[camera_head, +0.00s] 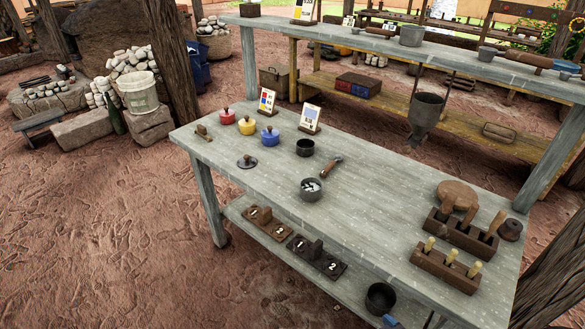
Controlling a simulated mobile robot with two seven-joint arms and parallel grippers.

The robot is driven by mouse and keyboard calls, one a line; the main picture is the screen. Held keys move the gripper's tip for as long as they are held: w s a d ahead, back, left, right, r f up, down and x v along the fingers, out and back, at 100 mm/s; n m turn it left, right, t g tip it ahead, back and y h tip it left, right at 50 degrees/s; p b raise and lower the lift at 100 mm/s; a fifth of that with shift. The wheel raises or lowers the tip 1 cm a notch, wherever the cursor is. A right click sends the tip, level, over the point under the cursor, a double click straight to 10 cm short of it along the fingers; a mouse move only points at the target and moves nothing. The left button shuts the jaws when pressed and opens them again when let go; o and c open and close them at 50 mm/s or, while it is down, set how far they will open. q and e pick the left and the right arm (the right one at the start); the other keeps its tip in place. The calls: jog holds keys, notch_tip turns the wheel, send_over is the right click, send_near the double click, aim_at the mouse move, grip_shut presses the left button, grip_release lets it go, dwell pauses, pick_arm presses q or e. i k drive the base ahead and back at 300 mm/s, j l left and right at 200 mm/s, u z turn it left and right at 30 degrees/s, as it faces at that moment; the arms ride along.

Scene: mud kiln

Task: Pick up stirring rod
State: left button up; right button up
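Neither of my grippers shows in the head view. I cannot tell for sure which thing is the stirring rod. A short tool with a wooden handle (328,169) lies on the grey worktable (370,188), beside a grey bowl of pale pieces (312,195). At the table's right end, a front wooden holder (441,272) has several pale upright handles. A second wooden holder (462,240) behind it has brown handles standing in it.
Red (227,118), yellow (246,126) and blue (270,136) lidded pots, a black cup (305,148) and a small stand card (311,119) are toward the back left. A funnel (426,113) hangs behind the table. The table's middle right is clear.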

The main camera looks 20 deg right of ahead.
aim_at(499, 218)
jog(key=z, duration=1.95)
jog(key=l, duration=0.5)
jog(key=i+l+u, duration=0.1)
jog(key=l, duration=0.45)
